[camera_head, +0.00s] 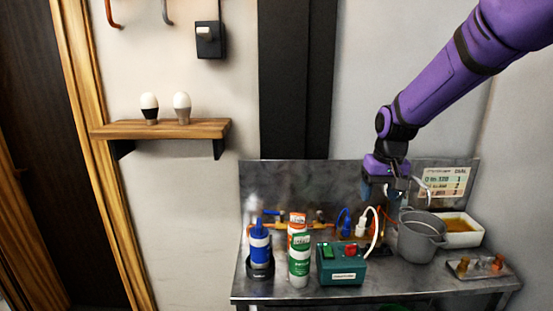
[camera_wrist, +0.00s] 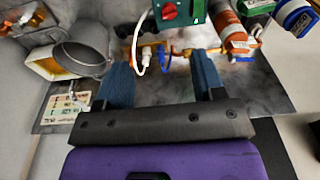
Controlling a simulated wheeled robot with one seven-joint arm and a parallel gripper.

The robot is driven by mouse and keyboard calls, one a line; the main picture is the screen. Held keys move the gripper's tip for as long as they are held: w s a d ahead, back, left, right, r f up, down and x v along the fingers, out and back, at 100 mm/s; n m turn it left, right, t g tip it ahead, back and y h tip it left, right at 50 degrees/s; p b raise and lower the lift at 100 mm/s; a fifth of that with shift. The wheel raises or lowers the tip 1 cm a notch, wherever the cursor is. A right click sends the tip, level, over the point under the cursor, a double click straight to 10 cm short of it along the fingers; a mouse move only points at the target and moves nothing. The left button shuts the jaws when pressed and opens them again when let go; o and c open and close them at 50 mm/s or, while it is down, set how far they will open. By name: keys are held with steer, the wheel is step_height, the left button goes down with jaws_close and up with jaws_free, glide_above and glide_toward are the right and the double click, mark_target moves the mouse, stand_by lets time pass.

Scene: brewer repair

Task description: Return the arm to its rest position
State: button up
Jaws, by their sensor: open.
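My purple arm (camera_head: 450,65) reaches in from the upper right in the head view, bent at the elbow with its lower end pointing down. My gripper (camera_head: 380,195) hangs above the back of the metal bench, left of the dial card. In the wrist view, the two blue fingers of my gripper (camera_wrist: 163,65) stand apart. No object is held between them; a white cable end and a blue loop show beyond the gap. The fingertips are partly hard to make out in the head view.
On the metal bench (camera_head: 300,290) stand a blue bottle (camera_head: 259,245), a white-green tube (camera_head: 299,255), a green box (camera_head: 340,267) with a red knob, a grey pot (camera_head: 421,240) and a white tray (camera_head: 470,238). A wooden shelf (camera_head: 190,130) holds two bulbs.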

steer(key=s+d+r+t, duration=0.2)
steer(key=s+d+r, duration=0.1)
steer(key=s+r, duration=0.9)
steer(key=s+d+t, duration=0.1)
steer(key=s, duration=1.7)
steer(key=shift+s+d+m+t, duration=0.2)
steer(key=shift+d+m+t, duration=0.1)
steer(key=shift+t, duration=0.1)
stand_by(0.6)
